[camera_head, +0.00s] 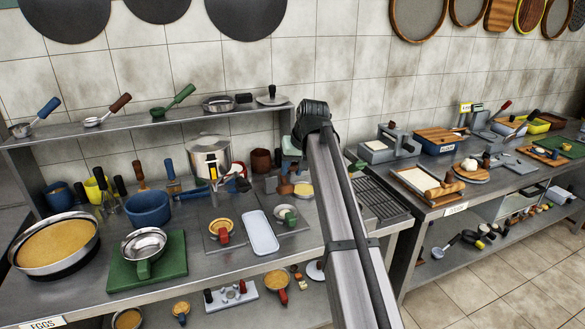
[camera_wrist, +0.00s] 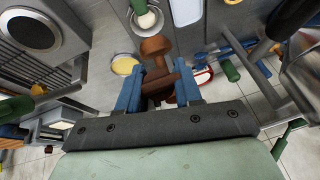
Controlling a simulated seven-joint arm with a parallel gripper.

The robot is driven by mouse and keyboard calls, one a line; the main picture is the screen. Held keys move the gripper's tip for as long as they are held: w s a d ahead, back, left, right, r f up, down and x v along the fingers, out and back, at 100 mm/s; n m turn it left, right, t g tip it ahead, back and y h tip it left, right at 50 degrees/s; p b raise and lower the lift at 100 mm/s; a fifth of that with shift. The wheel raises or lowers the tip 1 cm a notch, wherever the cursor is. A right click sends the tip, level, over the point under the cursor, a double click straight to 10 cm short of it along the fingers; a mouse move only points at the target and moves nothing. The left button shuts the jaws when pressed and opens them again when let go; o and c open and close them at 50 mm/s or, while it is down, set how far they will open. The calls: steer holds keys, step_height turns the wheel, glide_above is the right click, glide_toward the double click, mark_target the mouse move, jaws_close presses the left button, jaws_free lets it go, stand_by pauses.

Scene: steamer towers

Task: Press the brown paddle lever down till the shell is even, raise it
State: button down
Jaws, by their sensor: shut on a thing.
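My gripper (camera_wrist: 158,82) is shut on a brown piece (camera_wrist: 155,48) with a rounded knob, held between its two blue fingers; this looks like the brown paddle lever. In the head view the brown piece (camera_head: 285,188) shows below my gripper (camera_head: 287,172), partly hidden by it. A pale yellow disc (camera_wrist: 124,65), possibly the shell, lies beside the brown piece, and it also shows in the head view (camera_head: 303,190). I cannot tell how even its surface is. The lever's lower part and any contact with the disc are hidden.
A small bowl with a green handle (camera_head: 287,213) and a white tray (camera_head: 262,232) stand in front. A steel pot (camera_head: 208,158) stands behind to the left. A dark grille (camera_head: 378,197) lies to the right. The counter is crowded.

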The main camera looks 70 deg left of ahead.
steer(key=shift+d+f, duration=0.25)
steer(key=d+f+y, duration=0.4)
steer(key=f+y, duration=0.2)
steer(key=f, duration=0.7)
steer(key=shift+w+f, duration=0.15)
steer(key=shift+f, duration=0.2)
steer(key=c, duration=0.8)
jaws_free()
steer(key=shift+r, duration=0.2)
steer(key=v, duration=1.3)
steer(key=shift+d, duration=0.45)
